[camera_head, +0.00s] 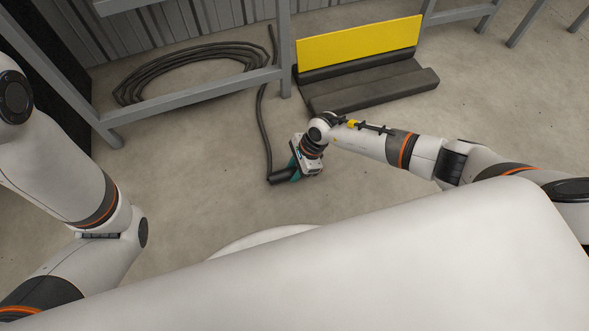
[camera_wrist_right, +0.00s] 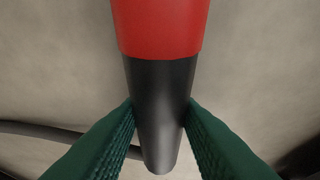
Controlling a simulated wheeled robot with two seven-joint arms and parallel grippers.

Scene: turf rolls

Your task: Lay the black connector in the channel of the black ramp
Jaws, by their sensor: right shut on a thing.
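My right gripper (camera_head: 292,172) is low over the concrete floor in the head view. Its green fingers also show in the wrist view (camera_wrist_right: 160,115), shut on the black connector (camera_wrist_right: 160,85), one finger on each side. The connector is a dark cylinder with a red section at the top of the wrist view. In the head view the connector (camera_head: 279,180) pokes out left of the fingers, at the end of a black cable (camera_head: 262,125). The black ramp (camera_head: 385,88) lies behind and to the right, apart from the gripper, with a lengthwise groove and a yellow panel. My left gripper is out of view.
The cable lies coiled (camera_head: 150,75) on the floor at the back left, beneath a grey metal frame (camera_head: 190,95). A frame post (camera_head: 284,50) stands left of the yellow panel (camera_head: 360,42). The floor between gripper and ramp looks clear.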

